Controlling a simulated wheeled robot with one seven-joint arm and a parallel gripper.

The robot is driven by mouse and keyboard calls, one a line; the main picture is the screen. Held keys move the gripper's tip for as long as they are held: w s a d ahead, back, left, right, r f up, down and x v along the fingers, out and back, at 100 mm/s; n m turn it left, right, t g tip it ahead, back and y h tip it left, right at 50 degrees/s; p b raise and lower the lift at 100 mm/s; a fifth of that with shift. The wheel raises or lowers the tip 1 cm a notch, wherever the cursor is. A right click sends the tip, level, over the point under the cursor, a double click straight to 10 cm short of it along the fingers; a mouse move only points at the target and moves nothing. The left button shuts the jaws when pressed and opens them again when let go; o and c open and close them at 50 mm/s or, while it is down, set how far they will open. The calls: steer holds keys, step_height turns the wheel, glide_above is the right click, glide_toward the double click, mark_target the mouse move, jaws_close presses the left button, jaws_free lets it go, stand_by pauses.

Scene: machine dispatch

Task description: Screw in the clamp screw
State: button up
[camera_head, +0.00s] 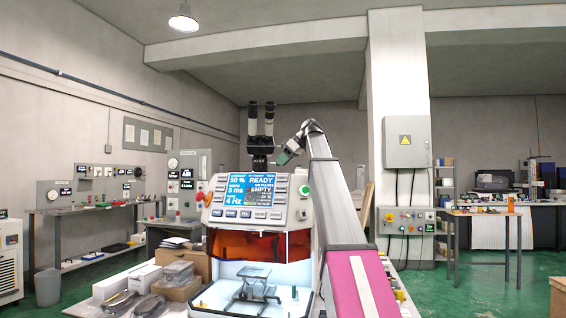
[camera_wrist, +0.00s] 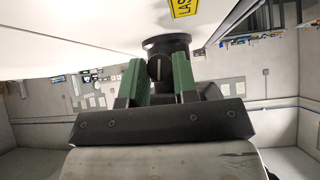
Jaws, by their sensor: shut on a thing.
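In the wrist view the clamp screw (camera_wrist: 155,68) shows as a dark round head with a pale slot. It sits between the two green jaws of my gripper (camera_wrist: 159,72), which are shut on it. Behind it is a black round collar (camera_wrist: 167,41). In the head view my gripper (camera_head: 284,157) is beside the black mount (camera_head: 261,146) under the twin eyepieces (camera_head: 261,119), on top of the laser machine (camera_head: 218,193). The clamp screw is too small to make out there. How deep it sits in its hole cannot be seen.
The machine's lit screen (camera_head: 248,192) reads READY and EMPTY. Below it are an orange window (camera_head: 245,245) and a lit chamber with a small stand (camera_head: 257,285). Boxes (camera_head: 178,278) lie at the left. A concrete pillar (camera_head: 398,95) stands behind my arm at the right.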

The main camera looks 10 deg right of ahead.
steer(key=shift+w+d+m+g+y, duration=0.15)
steer(key=shift+m+g+y, duration=0.25)
steer(key=shift+m+g, duration=0.5)
steer(key=o, duration=0.9)
